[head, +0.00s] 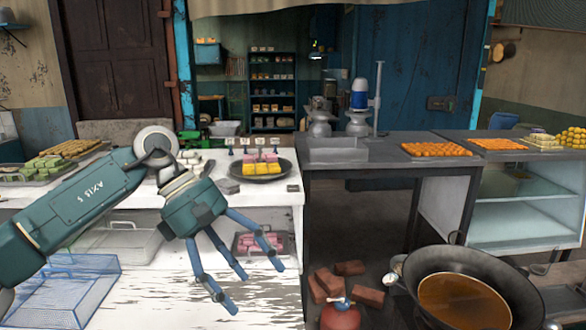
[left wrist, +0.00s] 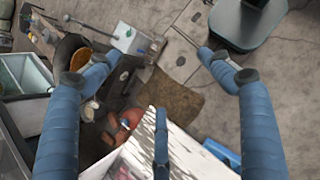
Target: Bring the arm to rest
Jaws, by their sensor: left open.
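My left arm (head: 80,205) comes in from the left in the head view, over the white counter. My left gripper (head: 247,280) hangs from it in front of the counter's worn white front, its blue fingers pointing down and to the right. The fingers are spread open and hold nothing. In the left wrist view the open gripper (left wrist: 160,85) has clear space between its fingers, with the floor and a white counter corner far below. My right gripper is not in view.
The white counter (head: 285,193) carries trays of sweets and a dark round plate (head: 240,170). A blue wire basket (head: 65,290) is at lower left. A wok (head: 465,300) of brown liquid, a red cylinder (head: 340,316) and bricks (head: 368,296) are at lower right.

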